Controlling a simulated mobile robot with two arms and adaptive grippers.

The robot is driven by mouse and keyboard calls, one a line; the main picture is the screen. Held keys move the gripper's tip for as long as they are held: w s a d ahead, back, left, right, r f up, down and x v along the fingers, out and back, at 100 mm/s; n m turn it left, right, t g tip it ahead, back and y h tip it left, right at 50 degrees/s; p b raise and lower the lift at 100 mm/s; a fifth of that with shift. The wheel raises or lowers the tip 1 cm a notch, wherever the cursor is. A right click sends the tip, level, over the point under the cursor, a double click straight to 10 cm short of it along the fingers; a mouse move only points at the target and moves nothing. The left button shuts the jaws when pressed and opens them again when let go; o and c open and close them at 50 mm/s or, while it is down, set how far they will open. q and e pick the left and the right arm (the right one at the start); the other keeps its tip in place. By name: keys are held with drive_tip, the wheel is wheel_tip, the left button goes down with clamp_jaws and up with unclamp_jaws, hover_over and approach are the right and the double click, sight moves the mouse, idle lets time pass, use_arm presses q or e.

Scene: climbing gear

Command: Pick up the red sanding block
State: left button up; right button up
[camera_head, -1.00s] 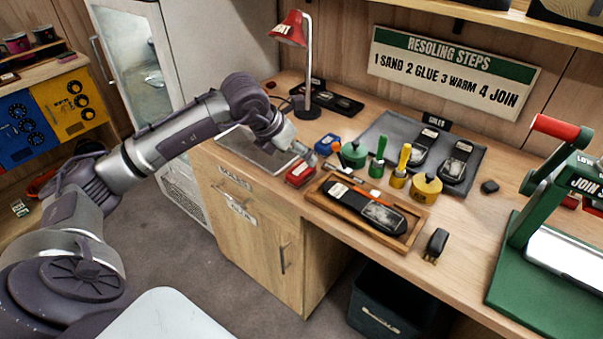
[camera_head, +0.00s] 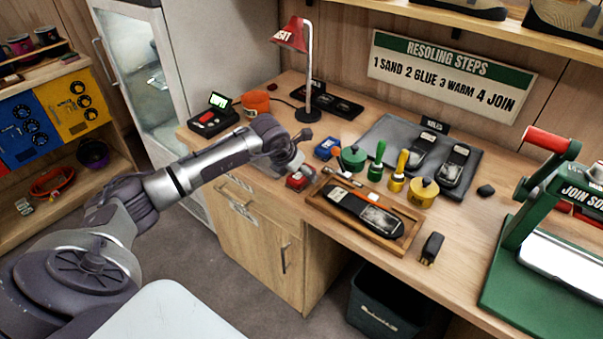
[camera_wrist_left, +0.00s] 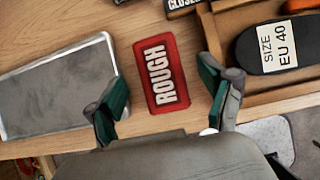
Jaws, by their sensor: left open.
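The red sanding block (camera_wrist_left: 161,73), marked ROUGH, lies flat on the wooden bench near its front edge. In the head view the red block (camera_head: 298,181) is partly covered by my left gripper (camera_head: 304,172). In the left wrist view my left gripper (camera_wrist_left: 165,100) is open. One green-padded finger is at the lower left of the block and the other is at its right, with the block ahead between them and apart from both. My right gripper is not in view.
A grey metal plate (camera_wrist_left: 60,88) lies left of the block. A wooden tray (camera_head: 402,244) with a black sole (camera_head: 362,211) stands close to its right. A green press (camera_head: 545,270) is far right.

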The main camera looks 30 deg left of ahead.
use_arm(q)
drive_tip(key=shift+x, duration=0.85)
drive_tip(key=shift+r, duration=0.1)
drive_tip(key=c, duration=1.3)
drive_tip(key=shift+o, duration=0.2)
drive_tip(key=shift+r, duration=0.1)
drive_tip(key=r, duration=0.1)
drive_tip(key=r+b, duration=0.1)
drive_tip(key=r, duration=0.2)
drive_tip(key=shift+w+d+b, duration=0.1)
drive_tip(key=shift+d+b, duration=0.2)
drive_tip(key=shift+b, duration=0.1)
drive_tip(key=d+r+b, duration=0.2)
drive_tip(key=d+r, duration=0.4)
drive_tip(key=d, duration=0.5)
drive_tip(key=shift+w+r, duration=0.4)
drive_tip(key=shift+w, duration=0.05)
